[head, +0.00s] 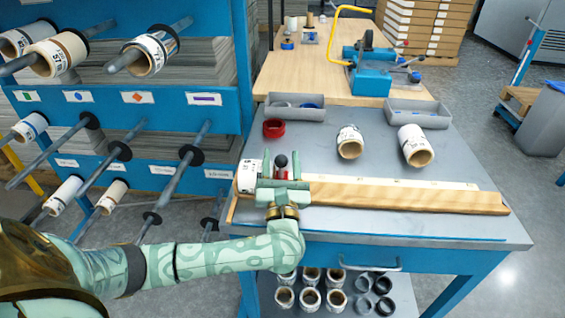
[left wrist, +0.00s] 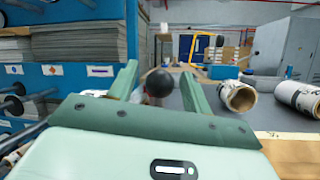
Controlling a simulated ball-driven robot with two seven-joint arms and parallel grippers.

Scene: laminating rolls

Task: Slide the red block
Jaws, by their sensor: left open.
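The red block (head: 281,174) sits at the left part of a long wooden rail (head: 410,197) on the grey worktable. It has a black ball knob (head: 281,160) on top. My left gripper (head: 281,169) is open, with its two fingers on either side of the knob and block. In the left wrist view the black knob (left wrist: 158,83) stands between the fingers, and the red body is hidden behind the gripper. I cannot tell whether a finger touches it. My right gripper is not in view.
A white printed roll (head: 247,177) stands just left of the gripper. A red ring (head: 273,128), two rolls (head: 350,142) (head: 415,146) and grey trays (head: 418,113) lie behind the rail. A blue rack (head: 190,105) with pegs and rolls is at left.

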